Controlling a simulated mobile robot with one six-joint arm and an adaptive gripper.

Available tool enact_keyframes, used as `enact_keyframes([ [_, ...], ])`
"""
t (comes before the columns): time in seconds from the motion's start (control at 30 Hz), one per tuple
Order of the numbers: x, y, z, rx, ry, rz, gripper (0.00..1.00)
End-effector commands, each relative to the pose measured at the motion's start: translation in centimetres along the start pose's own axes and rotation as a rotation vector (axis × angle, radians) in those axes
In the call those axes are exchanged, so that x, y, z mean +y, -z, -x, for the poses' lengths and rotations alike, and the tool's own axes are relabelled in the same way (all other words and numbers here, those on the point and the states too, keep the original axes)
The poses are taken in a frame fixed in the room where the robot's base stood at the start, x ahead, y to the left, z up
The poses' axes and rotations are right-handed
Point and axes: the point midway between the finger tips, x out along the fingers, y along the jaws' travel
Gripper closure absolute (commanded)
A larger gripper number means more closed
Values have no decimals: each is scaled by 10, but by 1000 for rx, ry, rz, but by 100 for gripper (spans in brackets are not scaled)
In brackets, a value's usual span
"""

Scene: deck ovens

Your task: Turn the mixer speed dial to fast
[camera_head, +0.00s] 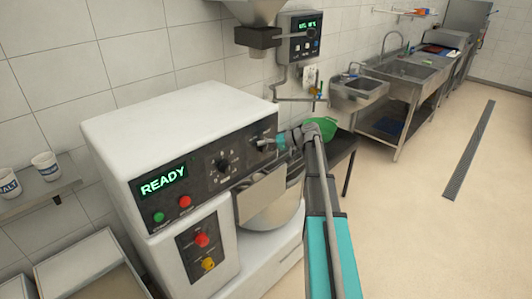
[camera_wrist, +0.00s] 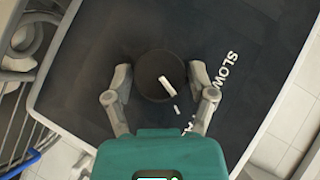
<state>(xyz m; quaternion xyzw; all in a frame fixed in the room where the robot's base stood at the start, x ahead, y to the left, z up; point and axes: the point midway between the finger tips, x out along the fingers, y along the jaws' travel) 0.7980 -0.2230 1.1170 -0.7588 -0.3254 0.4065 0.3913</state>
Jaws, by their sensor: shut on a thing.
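The mixer (camera_head: 165,125) is a large white machine with a dark front panel, and its display reads READY. The speed dial (camera_wrist: 150,72) is a round dark knob with a white pointer line in the wrist view. The word SLOW is printed to its right, and another label near the bottom is mostly hidden. My gripper (camera_wrist: 160,76) is shut on the dial, one finger on each side. In the head view my gripper (camera_head: 266,142) is at the right end of the panel and hides much of the dial.
Another dark dial (camera_head: 223,165) sits left of my gripper on the panel. A green button (camera_head: 159,216) and a red button (camera_head: 185,201) are below the display. The mixer bowl (camera_head: 270,210) is under the panel. Open floor lies at right.

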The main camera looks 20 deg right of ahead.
Motion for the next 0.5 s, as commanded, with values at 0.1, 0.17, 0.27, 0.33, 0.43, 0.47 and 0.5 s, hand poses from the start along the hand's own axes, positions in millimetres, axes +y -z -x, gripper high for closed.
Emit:
enact_keyframes([
  [0.1, 6, 1, -1, 5, 54, -57, 76],
  [0.17, 5, 1, -1, 5, 77, -80, 76],
  [0.27, 4, 1, 0, 5, 107, -110, 76],
  [0.33, 4, 2, 0, 5, 121, -126, 76],
  [0.43, 2, 2, 0, 5, 135, -139, 76],
  [0.47, 2, 2, 0, 5, 138, -142, 76],
  [0.5, 2, 2, 0, 5, 141, -144, 76],
])
